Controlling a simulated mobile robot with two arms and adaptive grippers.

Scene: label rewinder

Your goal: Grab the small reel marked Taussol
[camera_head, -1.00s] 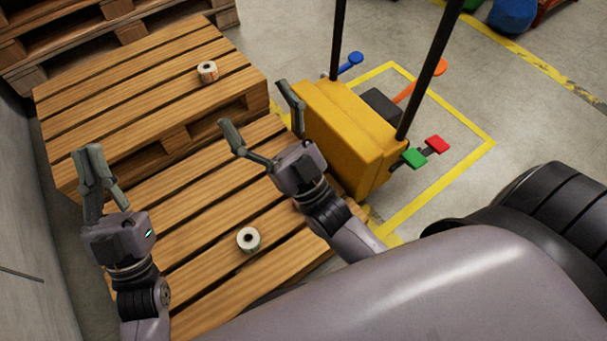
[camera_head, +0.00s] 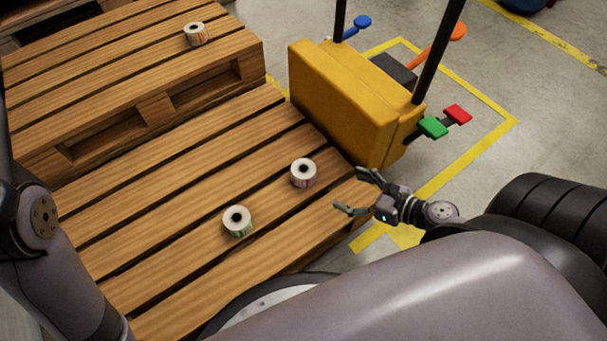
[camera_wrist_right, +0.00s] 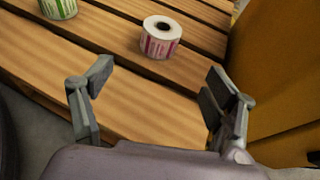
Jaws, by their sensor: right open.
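Three small label reels show in the head view. One with a reddish-pink printed band (camera_head: 303,173) stands on the near pallet (camera_head: 190,190), close to the yellow machine. One with a green band (camera_head: 237,221) stands to its left and nearer me. A third reel (camera_head: 195,34) stands on the higher pallet behind. The name Taussol cannot be read on any of them. My right gripper (camera_head: 357,192) is open and empty, right of the pink reel and apart from it. In the right wrist view the pink reel (camera_wrist_right: 160,37) lies ahead, between and beyond the fingers; the green reel (camera_wrist_right: 58,8) is cut off at upper left.
A yellow machine (camera_head: 345,95) with black posts stands right of the pallets, with green (camera_head: 433,127) and red (camera_head: 457,114) pads on its side. The higher pallet (camera_head: 150,75) stands behind the near one. The near pallet's left part is clear.

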